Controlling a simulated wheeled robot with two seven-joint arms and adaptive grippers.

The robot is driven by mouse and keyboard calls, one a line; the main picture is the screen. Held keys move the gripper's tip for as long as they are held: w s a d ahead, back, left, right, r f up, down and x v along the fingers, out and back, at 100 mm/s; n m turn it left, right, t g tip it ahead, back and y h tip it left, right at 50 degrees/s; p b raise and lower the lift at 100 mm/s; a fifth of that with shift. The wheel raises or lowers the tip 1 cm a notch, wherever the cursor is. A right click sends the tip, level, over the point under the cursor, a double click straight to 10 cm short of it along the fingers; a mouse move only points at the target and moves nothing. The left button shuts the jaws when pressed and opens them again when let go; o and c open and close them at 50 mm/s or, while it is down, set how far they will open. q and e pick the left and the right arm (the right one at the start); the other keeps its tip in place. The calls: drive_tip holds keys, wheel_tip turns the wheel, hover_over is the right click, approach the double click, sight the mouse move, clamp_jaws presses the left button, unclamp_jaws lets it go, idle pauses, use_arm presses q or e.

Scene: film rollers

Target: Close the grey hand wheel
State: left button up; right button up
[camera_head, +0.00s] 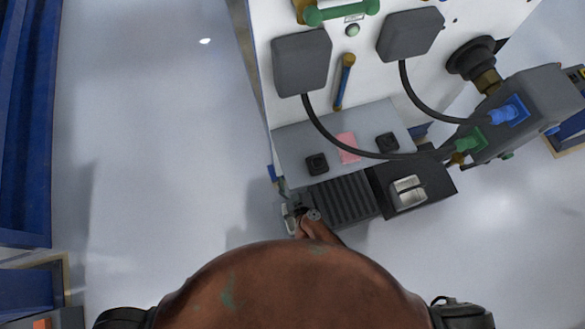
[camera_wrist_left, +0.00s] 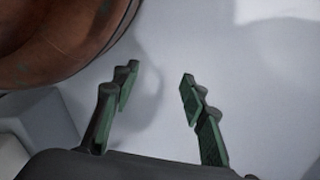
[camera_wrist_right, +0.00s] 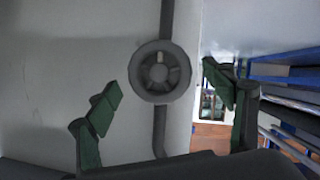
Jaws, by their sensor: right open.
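The grey hand wheel (camera_wrist_right: 143,82) shows in the right wrist view, round with a spoked centre and a small pale mark near its top. It sits in front of a dark vertical pipe (camera_wrist_right: 166,18) by a pale wall. My right gripper (camera_wrist_right: 161,80) is open and empty. The wheel appears between its fingertips, seemingly beyond them, with no contact visible. My left gripper (camera_wrist_left: 159,78) is open and empty over a plain pale floor. Neither gripper shows in the head view, and I cannot make out the grey wheel there.
In the head view a white machine panel (camera_head: 378,75) carries grey boxes (camera_head: 301,62) and black cables. A grey unit with blue and green fittings (camera_head: 535,100) stands at right. Blue structures (camera_head: 25,120) line the left. Blue rails (camera_wrist_right: 285,75) show in the right wrist view. Floor left of the panel is clear.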

drive_tip(key=b+x, duration=0.1)
drive_tip(key=x, duration=0.1)
drive_tip(key=shift+w+f, duration=0.3)
drive_tip(key=shift+w, duration=0.05)
use_arm(q)
wheel_tip(320, 180, up, 6)
drive_tip(key=w+d, duration=0.1)
drive_tip(key=w, duration=0.1)
drive_tip(key=shift+d+b, duration=0.3)
drive_tip(key=shift+b, duration=0.1)
use_arm(e)
drive_tip(key=shift+w+a, duration=0.1)
drive_tip(key=shift+w, duration=0.25)
use_arm(q)
drive_tip(key=shift+w, duration=0.1)
use_arm(e)
drive_tip(key=shift+c, duration=0.6)
drive_tip(key=c, duration=1)
drive_tip(key=shift+c, duration=0.2)
